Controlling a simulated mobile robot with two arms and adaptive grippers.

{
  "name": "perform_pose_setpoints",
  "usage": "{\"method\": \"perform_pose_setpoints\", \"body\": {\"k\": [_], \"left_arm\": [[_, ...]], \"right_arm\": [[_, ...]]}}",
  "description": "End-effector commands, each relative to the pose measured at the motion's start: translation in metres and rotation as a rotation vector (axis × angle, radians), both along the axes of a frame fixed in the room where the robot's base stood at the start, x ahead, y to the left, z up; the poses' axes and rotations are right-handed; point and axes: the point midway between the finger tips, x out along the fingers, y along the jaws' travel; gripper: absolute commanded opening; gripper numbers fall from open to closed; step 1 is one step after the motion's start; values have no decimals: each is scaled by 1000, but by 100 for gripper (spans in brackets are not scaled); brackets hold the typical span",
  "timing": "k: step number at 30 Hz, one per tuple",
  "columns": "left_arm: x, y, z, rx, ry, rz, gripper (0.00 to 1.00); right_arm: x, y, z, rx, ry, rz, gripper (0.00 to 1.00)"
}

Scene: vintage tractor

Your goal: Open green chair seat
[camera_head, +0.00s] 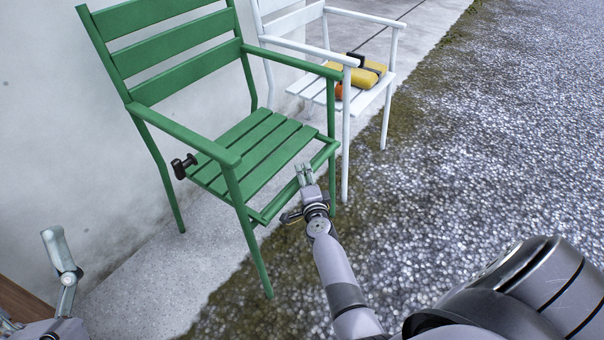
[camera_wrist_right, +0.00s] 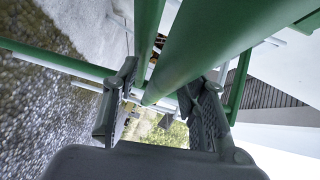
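The green metal chair (camera_head: 175,55) stands against the pale wall, with a slatted back and two armrests. Its green slatted seat (camera_head: 262,150) lies between the armrests, and a bare green front bar (camera_head: 290,192) runs before the slats. My right gripper (camera_head: 304,174) is at this front bar. In the right wrist view, its two dark fingers (camera_wrist_right: 162,98) stand wide apart, with green chair tubes (camera_wrist_right: 148,40) crossing between and beyond them. I cannot tell whether they touch a tube. Part of my left gripper (camera_head: 60,252) shows at the lower left, away from the chair; its opening is unclear.
A white chair (camera_head: 375,100) stands just behind the green one, holding a yellow and black object (camera_head: 352,77). A small dark object (camera_head: 183,166) shows beside the green seat's left side. Concrete (camera_head: 150,290) lies under the chairs; open gravel (camera_head: 480,130) lies to the right.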

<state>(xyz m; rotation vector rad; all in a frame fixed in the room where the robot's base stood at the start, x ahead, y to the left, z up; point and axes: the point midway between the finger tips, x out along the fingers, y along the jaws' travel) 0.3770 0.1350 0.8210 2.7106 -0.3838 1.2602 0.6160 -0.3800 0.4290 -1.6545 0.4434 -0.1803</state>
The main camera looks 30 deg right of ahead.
Motion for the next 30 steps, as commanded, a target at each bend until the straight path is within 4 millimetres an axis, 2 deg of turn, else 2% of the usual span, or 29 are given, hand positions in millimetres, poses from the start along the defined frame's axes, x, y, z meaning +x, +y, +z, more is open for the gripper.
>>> {"method": "perform_pose_setpoints", "body": {"k": [6,23,30], "left_arm": [[0,0,0,0,0,0,78],[0,0,0,0,1,0,78],[0,0,0,0,1,0,78]], "right_arm": [[0,0,0,0,0,0,38],[0,0,0,0,0,0,1],[0,0,0,1,1,1,0]]}}
